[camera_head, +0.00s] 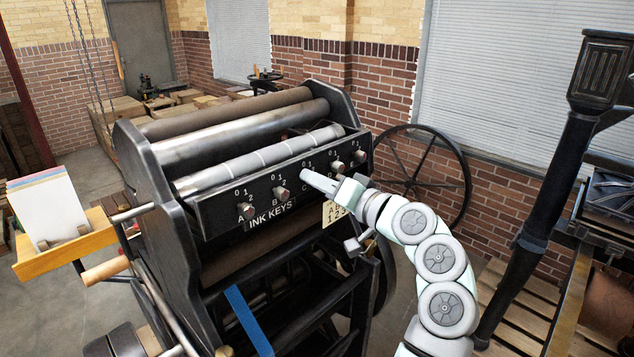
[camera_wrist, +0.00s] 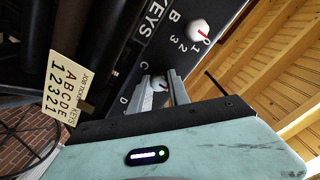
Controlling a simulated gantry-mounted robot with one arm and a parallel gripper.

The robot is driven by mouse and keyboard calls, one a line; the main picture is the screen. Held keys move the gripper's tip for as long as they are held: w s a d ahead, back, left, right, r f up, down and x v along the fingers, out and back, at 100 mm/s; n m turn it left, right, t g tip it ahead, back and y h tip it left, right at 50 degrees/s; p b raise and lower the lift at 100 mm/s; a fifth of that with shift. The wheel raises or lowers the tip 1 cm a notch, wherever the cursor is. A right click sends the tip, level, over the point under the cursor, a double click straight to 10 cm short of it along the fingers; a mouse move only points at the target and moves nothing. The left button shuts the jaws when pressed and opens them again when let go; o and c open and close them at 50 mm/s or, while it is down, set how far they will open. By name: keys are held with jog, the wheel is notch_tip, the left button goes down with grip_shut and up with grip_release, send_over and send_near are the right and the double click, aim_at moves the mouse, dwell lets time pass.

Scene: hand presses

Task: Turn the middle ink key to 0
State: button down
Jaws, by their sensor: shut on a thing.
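The ink key panel (camera_head: 225,212) runs along the front of the press, with a row of pale knobs lettered A to E. The middle key, C (camera_wrist: 159,83), sits between my gripper's fingers in the wrist view. A bit of red mark shows on it, but I cannot read which number it points to. My gripper (camera_head: 306,175) is shut on this knob and hides it in the head view; its two fingers also show in the wrist view (camera_wrist: 162,88). Key B (camera_wrist: 199,29) is close by, with a red pointer. Key D (camera_head: 337,167) is on the other side.
Key A (camera_head: 246,211) and key E (camera_head: 360,156) stick out at the panel's ends. A cream job ticket (camera_head: 334,212) hangs just below the panel, listing keys A to E with 1 2 3 2 1. A large spoked wheel (camera_head: 424,175) stands to the right.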

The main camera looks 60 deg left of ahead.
jog(key=c, duration=1.2)
grip_release()
jog(key=shift+c, duration=0.2)
jog(key=shift+d, duration=0.1)
jog(key=v, duration=1)
jog(key=shift+d, duration=0.3)
